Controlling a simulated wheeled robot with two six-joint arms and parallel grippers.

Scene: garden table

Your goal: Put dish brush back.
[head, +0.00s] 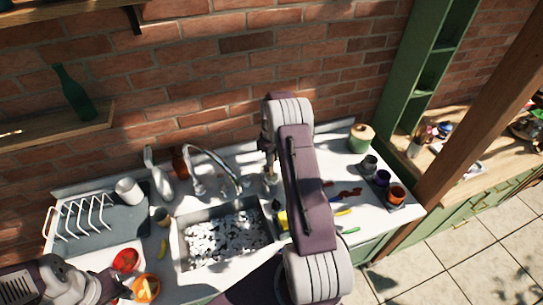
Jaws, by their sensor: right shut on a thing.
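My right gripper (267,146) is behind the sink, to the right of the faucet, pointing down. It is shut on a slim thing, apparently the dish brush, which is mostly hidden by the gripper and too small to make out. Just below it, a small pale holder (271,180) stands on the counter at the sink's back right corner. I cannot tell whether the brush is inside the holder or above it. My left gripper (117,287) is at the lower left, beside the orange bowl (146,288); its jaw opening is unclear.
The sink (180,248) is full of white foam or pieces, with a curved faucet (215,158) behind. A white dish rack (85,218) and red bowl (125,261) are left. Cutlery, several cups and a lidded pot (361,138) are right. My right arm hides part of the counter.

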